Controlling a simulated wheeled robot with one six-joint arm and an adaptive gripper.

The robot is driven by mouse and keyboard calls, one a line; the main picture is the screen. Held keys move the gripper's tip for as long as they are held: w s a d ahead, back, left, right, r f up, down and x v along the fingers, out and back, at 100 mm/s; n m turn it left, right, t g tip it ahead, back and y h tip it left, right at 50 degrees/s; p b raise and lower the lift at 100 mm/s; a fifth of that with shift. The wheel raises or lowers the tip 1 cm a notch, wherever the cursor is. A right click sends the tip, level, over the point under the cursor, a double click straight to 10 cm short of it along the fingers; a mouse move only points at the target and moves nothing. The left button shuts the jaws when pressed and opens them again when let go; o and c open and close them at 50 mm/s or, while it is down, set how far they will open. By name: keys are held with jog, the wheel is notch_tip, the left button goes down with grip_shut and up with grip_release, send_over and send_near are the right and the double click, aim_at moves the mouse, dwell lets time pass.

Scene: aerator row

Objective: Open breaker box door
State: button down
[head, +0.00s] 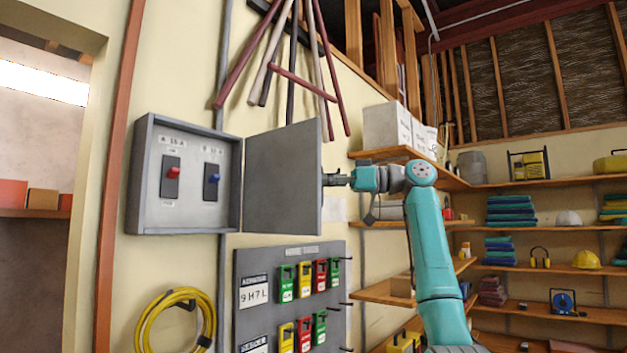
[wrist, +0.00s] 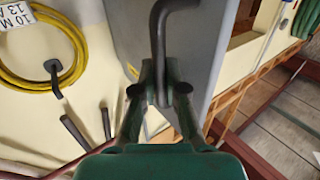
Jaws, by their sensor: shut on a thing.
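The grey breaker box (head: 187,228) is mounted on the wall in the head view. My gripper (head: 332,179) is at the door's outer right edge. In the wrist view, my gripper (wrist: 161,92) is shut on the dark bent door handle (wrist: 160,45), with the grey door face (wrist: 200,50) right behind it. The head view hides most of the handle.
Below the door is a grey lockout board (head: 262,315) with several coloured padlocks. Reddish and pale rods (head: 270,55) hang above. Wooden shelves (head: 548,183) with stored goods stand to the right, close behind my arm.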

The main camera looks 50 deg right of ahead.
jog(key=shift+w+d+n+g+y, duration=0.2)
jog(key=shift+d+n+g+y, duration=0.05)
jog(key=shift+d, duration=0.35)
jog(key=shift+w+d+n+g+y, duration=0.2)
jog(key=shift+d+y, duration=0.1)
jog(key=shift+d, duration=0.35)
jog(key=shift+w+d+n+g+y, duration=0.15)
jog(key=shift+d+n+g+y, duration=0.1)
jog(key=shift+d, duration=0.35)
jog(key=c, duration=1.2)
grip_release()
jog(key=v, duration=0.7)
jog(key=shift+d, duration=0.25)
jog(key=shift+s, duration=0.15)
